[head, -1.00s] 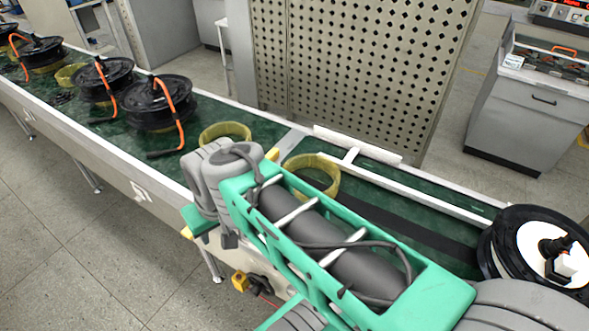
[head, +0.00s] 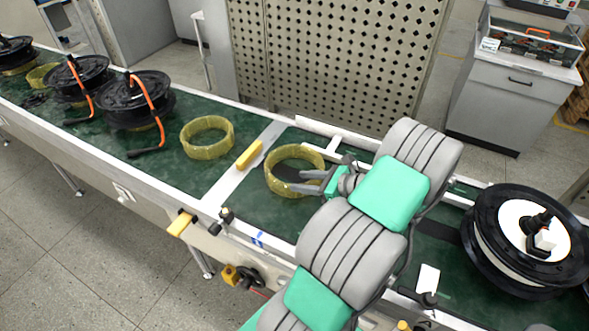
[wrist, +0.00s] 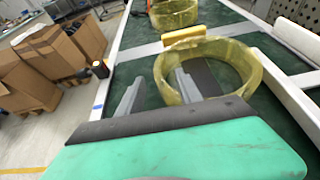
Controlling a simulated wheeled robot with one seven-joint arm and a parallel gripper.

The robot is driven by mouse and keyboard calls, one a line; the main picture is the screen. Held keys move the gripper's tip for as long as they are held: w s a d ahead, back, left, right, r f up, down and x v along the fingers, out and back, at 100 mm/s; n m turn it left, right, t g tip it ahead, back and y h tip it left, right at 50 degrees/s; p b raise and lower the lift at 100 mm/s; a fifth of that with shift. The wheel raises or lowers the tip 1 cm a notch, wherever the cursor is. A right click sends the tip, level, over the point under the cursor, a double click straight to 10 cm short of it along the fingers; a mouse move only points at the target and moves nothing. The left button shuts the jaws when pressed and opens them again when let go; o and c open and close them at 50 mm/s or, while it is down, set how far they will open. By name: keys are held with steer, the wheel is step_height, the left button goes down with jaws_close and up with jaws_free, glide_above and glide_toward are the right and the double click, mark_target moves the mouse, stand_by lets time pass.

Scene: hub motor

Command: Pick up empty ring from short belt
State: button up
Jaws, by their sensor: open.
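A yellow translucent empty ring (head: 293,171) lies on the green short belt (head: 262,213), just past the white divider strip. It also shows in the wrist view (wrist: 250,72). My gripper (head: 302,181) is open at the ring's right side in the head view. In the wrist view my two grey fingers (wrist: 157,88) reach toward the near wall of the ring, one finger overlapping the ring's opening and the other outside it on the left. Whether a finger touches the ring cannot be told.
A second yellow ring (head: 207,137) lies on the long belt beyond the divider, with black orange-handled motors (head: 135,100) behind it. A yellow block (head: 249,155) sits on the divider. White rails (head: 345,130) edge the belt.

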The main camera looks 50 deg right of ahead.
mark_target(284, 183)
steer(key=x, duration=0.4)
steer(key=f+p+x, duration=0.1)
steer(key=x, duration=0.3)
steer(key=shift+a+f, duration=0.1)
steer(key=shift+a, duration=0.1)
steer(key=c, duration=0.9)
jaws_close()
steer(key=shift+a+f, duration=0.1)
steer(key=shift+f, duration=0.05)
